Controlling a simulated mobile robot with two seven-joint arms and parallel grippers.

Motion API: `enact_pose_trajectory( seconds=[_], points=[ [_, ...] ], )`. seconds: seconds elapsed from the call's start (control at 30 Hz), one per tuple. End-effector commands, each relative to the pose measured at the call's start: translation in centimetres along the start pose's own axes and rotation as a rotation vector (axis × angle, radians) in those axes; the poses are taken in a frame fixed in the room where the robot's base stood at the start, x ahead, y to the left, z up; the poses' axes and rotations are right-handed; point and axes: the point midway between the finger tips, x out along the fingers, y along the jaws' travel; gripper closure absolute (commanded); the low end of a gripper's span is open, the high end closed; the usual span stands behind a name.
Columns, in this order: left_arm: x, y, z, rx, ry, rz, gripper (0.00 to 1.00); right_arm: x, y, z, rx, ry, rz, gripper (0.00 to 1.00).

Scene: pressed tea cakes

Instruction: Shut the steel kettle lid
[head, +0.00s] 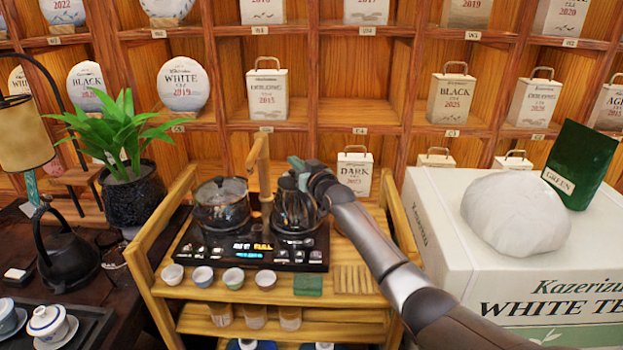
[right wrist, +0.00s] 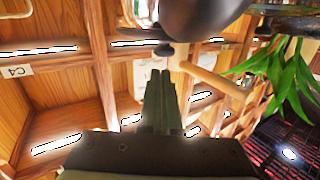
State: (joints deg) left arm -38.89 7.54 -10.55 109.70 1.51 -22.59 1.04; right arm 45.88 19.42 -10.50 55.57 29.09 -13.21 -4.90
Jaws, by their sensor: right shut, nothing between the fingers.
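The steel kettle (head: 292,212) stands on the right side of the black tea stove on the wooden cart, dark and shiny. My right gripper (head: 296,163) is at its top, its greenish fingers shut with nothing between them. My forearm and wrist cover part of the kettle, so the lid's angle cannot be told in the head view. In the right wrist view the shut fingers (right wrist: 160,85) point toward a dark rounded shape with a small knob (right wrist: 163,49), perhaps the lid; contact cannot be told. My left gripper is not in view.
A glass pot (head: 222,208) stands left of the kettle. A wooden handle (head: 261,165) rises between them and shows near my fingers in the wrist view (right wrist: 215,80). Several small cups (head: 233,278) line the cart front. A white box (head: 450,240) stands right.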

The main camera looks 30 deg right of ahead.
Motion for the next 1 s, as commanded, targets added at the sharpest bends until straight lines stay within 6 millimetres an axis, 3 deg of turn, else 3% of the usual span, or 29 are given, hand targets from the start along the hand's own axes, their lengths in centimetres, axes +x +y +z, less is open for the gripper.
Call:
enact_pose_trajectory(
  seconds=[0.17, 0.37, 1.0],
  points=[
    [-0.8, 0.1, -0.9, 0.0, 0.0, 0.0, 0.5, -0.1, -0.1, -1.4, 0.0, 0.001, 0.0, 1.0],
    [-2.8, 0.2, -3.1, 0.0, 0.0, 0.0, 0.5, -0.2, -0.3, -4.8, 0.0, 0.001, 0.001, 1.0],
    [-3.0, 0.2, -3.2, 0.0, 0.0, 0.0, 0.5, -6.4, -0.4, -10.1, 0.0, 0.002, 0.001, 1.0]
  ],
)
